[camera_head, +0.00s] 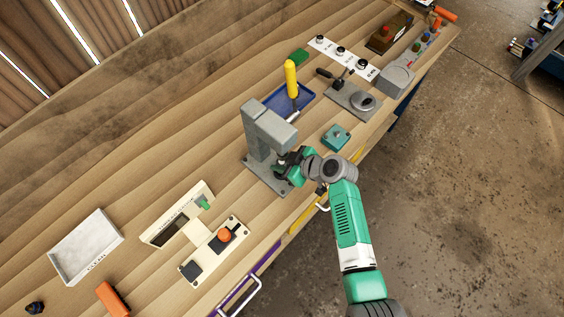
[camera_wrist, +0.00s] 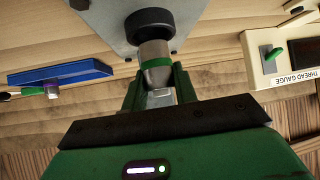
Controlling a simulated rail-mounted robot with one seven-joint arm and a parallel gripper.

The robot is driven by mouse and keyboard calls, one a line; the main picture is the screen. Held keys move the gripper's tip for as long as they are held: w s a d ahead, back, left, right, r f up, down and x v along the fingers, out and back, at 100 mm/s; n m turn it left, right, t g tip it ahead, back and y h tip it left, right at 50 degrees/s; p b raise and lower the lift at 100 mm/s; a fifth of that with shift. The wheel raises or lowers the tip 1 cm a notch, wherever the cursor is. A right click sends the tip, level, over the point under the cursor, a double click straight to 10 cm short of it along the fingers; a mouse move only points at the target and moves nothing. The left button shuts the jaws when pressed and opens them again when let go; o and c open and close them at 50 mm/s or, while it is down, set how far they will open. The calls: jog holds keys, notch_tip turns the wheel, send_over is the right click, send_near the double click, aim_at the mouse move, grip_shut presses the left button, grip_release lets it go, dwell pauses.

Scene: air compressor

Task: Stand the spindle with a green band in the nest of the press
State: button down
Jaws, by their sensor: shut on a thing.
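My gripper (camera_wrist: 158,82) is shut on a grey metal spindle with a green band (camera_wrist: 155,62), which shows between the fingers in the wrist view. The spindle's banded end points at a black round part (camera_wrist: 150,20) on a grey plate of the press. The two overlap in the picture, and I cannot tell whether the spindle is seated or only close. In the head view, the grey press (camera_head: 265,130) stands on the bench, and my gripper (camera_head: 285,165) is at its front, low under its head. The spindle and nest are hard to make out there.
A teal block (camera_head: 336,137) is to the right. A cream thread gauge (camera_head: 170,228) and a panel with an orange knob (camera_head: 210,252) lie at lower left.

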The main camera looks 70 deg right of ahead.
jog(key=shift+f, duration=0.9)
jog(key=shift+f, duration=0.1)
jog(key=c, duration=1.1)
grip_release()
jog(key=shift+r, duration=0.2)
jog(key=v, duration=1.2)
jog(key=shift+f, duration=0.1)
